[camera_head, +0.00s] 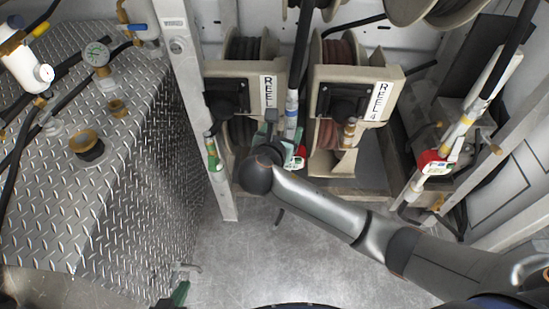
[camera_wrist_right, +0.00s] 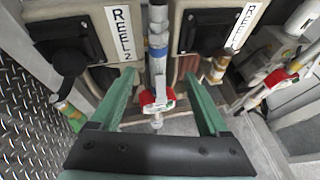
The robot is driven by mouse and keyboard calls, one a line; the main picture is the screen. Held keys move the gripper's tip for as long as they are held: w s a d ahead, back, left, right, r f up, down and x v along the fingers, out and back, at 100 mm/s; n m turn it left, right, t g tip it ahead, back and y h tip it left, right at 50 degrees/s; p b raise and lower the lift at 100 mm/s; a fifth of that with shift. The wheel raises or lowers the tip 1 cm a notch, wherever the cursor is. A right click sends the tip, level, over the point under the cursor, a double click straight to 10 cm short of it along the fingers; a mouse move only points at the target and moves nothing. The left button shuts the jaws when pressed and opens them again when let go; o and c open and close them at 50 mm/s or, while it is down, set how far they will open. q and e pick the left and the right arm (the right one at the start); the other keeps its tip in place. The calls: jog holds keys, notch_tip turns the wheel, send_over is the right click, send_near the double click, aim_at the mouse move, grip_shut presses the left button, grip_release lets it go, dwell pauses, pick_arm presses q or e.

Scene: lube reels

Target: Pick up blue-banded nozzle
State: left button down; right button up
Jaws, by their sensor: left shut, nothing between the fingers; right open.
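The blue-banded nozzle (camera_head: 291,105) hangs upright between the two reel housings, with a red and white part at its lower end. In the right wrist view the nozzle (camera_wrist_right: 157,55) shows between my two green fingers. My right gripper (camera_wrist_right: 158,77) is open, with one finger on each side of the nozzle in that view. I cannot tell whether either finger touches it. In the head view my right gripper (camera_head: 285,148) is at the nozzle's lower part and partly hides it. My left gripper (camera_head: 180,293) shows only in part at the bottom edge, shut and empty.
Reel housings labelled REEL (camera_head: 268,90) and REEL 4 (camera_head: 384,98) flank the nozzle. A green-banded nozzle (camera_head: 213,150) hangs at left, a yellow-banded one (camera_head: 460,125) at right. A diamond-plate tank (camera_head: 120,150) fills the left. The floor (camera_head: 290,260) is largely clear.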

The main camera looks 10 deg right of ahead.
aim_at(290, 111)
jog(key=shift+n, duration=0.3)
jog(key=x, duration=0.3)
jog(key=r+x, duration=0.1)
jog(key=x, duration=0.2)
jog(key=shift+w+d, duration=0.25)
jog(key=shift+w, duration=0.2)
jog(key=shift+b+x, duration=0.5)
jog(key=shift+x, duration=2.4)
jog(key=shift+a+f, duration=0.1)
jog(key=shift+a, duration=0.1)
grip_shut()
jog(key=shift+w, duration=0.1)
